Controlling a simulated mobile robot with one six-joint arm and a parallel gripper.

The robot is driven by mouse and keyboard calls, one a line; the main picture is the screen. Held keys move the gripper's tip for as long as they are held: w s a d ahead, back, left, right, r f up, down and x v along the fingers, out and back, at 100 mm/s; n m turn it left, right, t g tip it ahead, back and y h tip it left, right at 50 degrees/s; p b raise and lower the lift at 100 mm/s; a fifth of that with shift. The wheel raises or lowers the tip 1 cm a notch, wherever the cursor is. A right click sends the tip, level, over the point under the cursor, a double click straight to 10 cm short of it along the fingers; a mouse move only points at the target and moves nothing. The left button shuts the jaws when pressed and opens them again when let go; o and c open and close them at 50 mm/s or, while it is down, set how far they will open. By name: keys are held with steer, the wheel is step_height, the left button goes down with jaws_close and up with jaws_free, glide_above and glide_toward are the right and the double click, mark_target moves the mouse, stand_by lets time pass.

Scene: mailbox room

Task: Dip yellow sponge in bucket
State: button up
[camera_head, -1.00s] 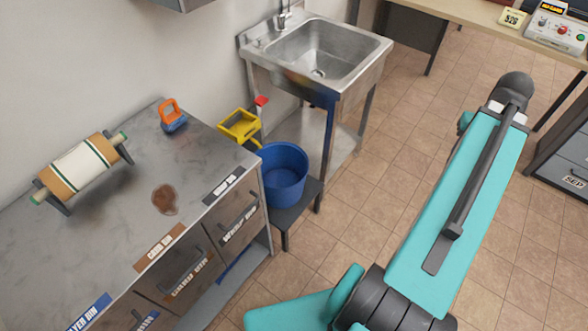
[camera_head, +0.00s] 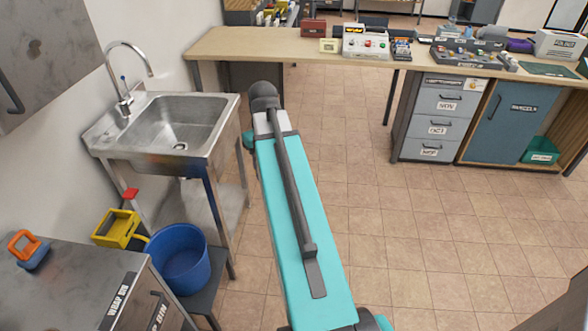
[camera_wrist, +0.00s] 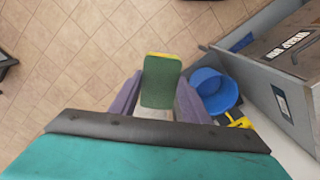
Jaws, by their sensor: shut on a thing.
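The sponge (camera_wrist: 160,82), green on its broad face with a yellow edge, is held between the two purple-grey fingers of my gripper (camera_wrist: 160,95) in the wrist view. My gripper is shut on it, above the tiled floor. The blue bucket (camera_head: 180,258) stands on a low dark stand beside the sink in the head view. It also shows in the wrist view (camera_wrist: 214,90), to the right of the sponge and apart from it. The bucket's inside is seen only in part. In the head view my arm hides the gripper and sponge.
A yellow holder (camera_head: 116,228) is beside the bucket. The steel sink (camera_head: 178,125) stands behind it. A metal cabinet (camera_head: 75,300) with an orange-handled tool (camera_head: 25,248) is at lower left. A long workbench (camera_head: 300,48) crosses the back. The floor (camera_head: 420,230) at right is clear.

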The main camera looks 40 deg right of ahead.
steer(key=w+a+n, duration=0.4)
steer(key=w+a, duration=0.3)
steer(key=a, duration=0.8)
steer(key=w+a+r+n, duration=0.1)
steer(key=w+a+n, duration=0.2)
steer(key=w+a, duration=0.4)
steer(key=a, duration=0.8)
steer(key=shift+w+a+r+n, duration=0.2)
steer(key=shift+w+n, duration=0.05)
steer(key=shift+n, duration=0.15)
